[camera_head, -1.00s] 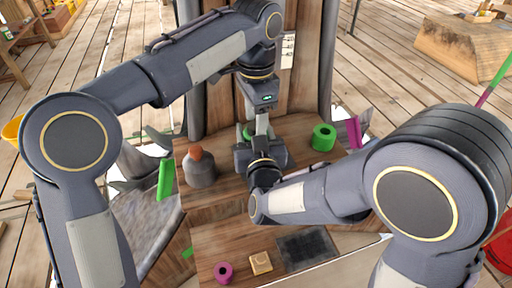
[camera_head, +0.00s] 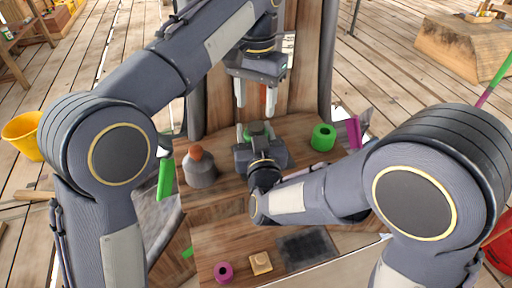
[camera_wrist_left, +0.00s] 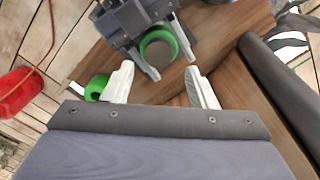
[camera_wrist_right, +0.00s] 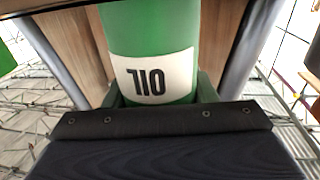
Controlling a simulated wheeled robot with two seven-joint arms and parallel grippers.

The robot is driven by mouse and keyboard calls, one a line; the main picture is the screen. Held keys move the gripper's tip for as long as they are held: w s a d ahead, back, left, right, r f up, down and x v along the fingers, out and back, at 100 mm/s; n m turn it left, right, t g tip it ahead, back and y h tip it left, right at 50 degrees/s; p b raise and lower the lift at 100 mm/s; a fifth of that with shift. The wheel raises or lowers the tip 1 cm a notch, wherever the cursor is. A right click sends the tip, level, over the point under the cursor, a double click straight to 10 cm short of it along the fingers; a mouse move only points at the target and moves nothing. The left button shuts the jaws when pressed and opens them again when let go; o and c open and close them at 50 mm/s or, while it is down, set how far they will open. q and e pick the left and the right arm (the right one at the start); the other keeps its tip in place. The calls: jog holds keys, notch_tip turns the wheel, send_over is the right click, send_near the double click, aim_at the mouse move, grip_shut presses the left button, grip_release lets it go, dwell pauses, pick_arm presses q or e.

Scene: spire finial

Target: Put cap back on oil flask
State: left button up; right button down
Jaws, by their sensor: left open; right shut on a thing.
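The green oil flask (camera_head: 256,129) stands at the back of the wooden bench, mostly hidden by my right gripper. Its white label reads OIL in the right wrist view (camera_wrist_right: 150,25). My right gripper (camera_head: 260,148) is shut on the flask's body. In the left wrist view the flask (camera_wrist_left: 184,38) shows from above as a green rim around a grey-brown disc; I cannot tell whether this disc is the cap. My left gripper (camera_head: 256,105) is open and empty, above and apart from the flask. No separate cap is clearly visible.
A grey flask with an orange-brown top (camera_head: 199,169) stands left on the bench. A green ring (camera_head: 323,137) lies right. A magenta ring (camera_head: 223,272), a tan block (camera_head: 261,263) and a dark pad (camera_head: 305,248) lie in front. A wooden post (camera_head: 303,75) rises behind.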

aim_at(256, 126)
pick_arm(q)
notch_tip(256, 126, up, 2)
jog(key=n, duration=0.5)
jog(key=shift+s+r, duration=0.1)
jog(key=shift+f, duration=4.05)
jog(key=c, duration=1)
jog(key=o, duration=1.2)
jog(key=shift+c, duration=0.2)
